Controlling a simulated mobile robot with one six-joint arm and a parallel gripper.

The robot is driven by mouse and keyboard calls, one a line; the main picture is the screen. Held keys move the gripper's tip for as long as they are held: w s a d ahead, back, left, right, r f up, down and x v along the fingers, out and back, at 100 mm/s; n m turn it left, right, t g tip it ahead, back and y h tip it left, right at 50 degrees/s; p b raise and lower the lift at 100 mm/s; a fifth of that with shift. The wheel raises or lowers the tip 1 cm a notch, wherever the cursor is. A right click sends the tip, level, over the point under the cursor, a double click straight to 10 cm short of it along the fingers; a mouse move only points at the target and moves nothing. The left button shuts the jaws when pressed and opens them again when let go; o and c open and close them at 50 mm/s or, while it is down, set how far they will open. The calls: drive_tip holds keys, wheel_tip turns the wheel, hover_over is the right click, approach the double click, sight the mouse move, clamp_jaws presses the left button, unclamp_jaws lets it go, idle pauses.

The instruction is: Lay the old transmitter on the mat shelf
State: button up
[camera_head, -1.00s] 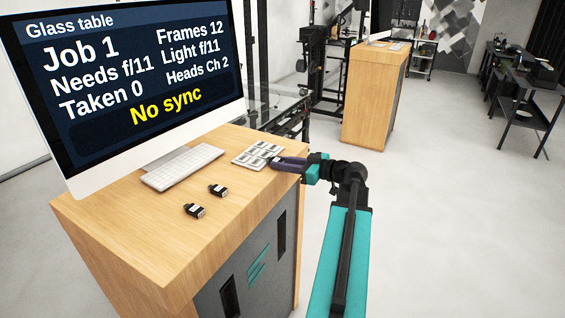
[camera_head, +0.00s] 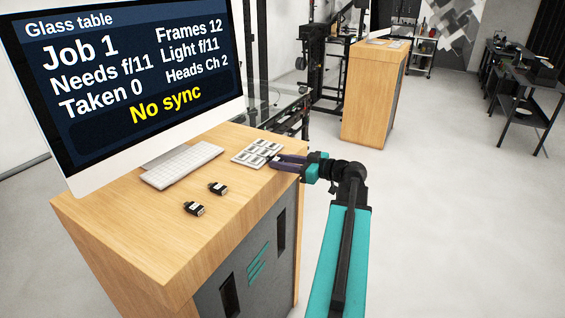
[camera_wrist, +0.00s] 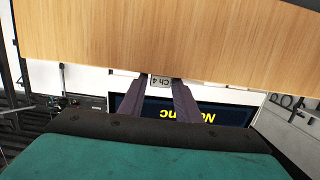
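My gripper (camera_head: 279,161) is at the right edge of the wooden cabinet top, beside a grid of small white-labelled cells (camera_head: 254,154). Its two dark fingers are spread with a gap between them. In the wrist view, a small pale piece marked "Ch 4" (camera_wrist: 160,82) shows between the fingertips of my gripper (camera_wrist: 159,84); I cannot tell whether it touches them. Two small black devices with white labels, one nearer (camera_head: 194,209) and one farther (camera_head: 217,189), lie on the cabinet top, apart from the gripper. I cannot tell which thing is the old transmitter or the mat shelf.
A large monitor (camera_head: 130,70) reading "No sync" and a white keyboard (camera_head: 182,166) stand on the wooden cabinet (camera_head: 130,230). A glass table (camera_head: 280,98) is behind. Another wooden cabinet (camera_head: 372,100) stands farther back. The floor to the right (camera_head: 460,220) is clear.

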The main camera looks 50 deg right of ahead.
drive_tip(key=shift+a+f, duration=0.15)
drive_tip(key=shift+f, duration=0.2)
drive_tip(key=shift+s+r+b, duration=0.1)
drive_tip(key=shift+r+b, duration=0.2)
drive_tip(key=shift+r, duration=0.2)
drive_tip(key=b+v, duration=0.2)
drive_tip(key=v, duration=1)
drive_tip(key=shift+r+b, duration=0.3)
drive_tip(key=shift+b, duration=0.05)
drive_tip(key=shift+o, duration=0.7)
